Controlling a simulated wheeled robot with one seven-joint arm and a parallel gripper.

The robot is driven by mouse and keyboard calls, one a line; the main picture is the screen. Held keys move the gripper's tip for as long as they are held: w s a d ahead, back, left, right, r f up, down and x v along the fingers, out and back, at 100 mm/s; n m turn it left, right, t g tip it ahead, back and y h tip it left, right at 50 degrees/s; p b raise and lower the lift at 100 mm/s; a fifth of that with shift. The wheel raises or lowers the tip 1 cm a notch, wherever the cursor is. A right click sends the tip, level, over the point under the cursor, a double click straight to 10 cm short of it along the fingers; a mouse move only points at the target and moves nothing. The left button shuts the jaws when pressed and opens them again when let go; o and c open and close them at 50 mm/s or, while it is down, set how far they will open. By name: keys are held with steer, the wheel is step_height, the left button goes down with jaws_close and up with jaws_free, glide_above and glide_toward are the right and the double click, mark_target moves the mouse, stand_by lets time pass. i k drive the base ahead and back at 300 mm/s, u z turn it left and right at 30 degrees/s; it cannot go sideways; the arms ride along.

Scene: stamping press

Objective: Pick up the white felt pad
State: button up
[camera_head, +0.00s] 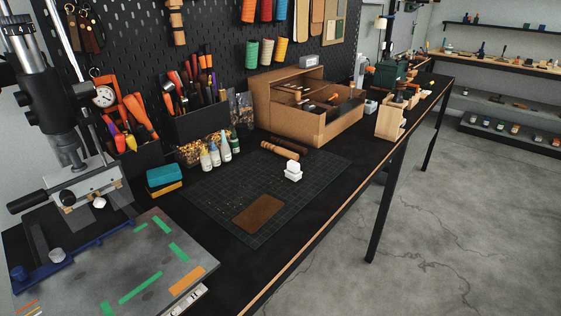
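A small white blocky object (293,171) sits on the dark green cutting mat (217,197), right of the mat's middle; it looks like two stacked white parts. I cannot tell for sure whether it is the white felt pad, and no other clear felt pad shows. A brown leather piece (258,213) lies flat on the mat, nearer the front. My gripper is not in view.
The stamping press (65,110) stands at the left, with a grey taped plate (120,265) in front. A wooden roller (279,151), small bottles (214,154), a blue-and-yellow block (164,179) and a cardboard organizer (262,105) surround the mat. The front right of the mat is clear.

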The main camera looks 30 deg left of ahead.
mark_target(293, 172)
steer(key=u, duration=0.5)
steer(key=i, duration=0.9)
steer(key=u, duration=0.55)
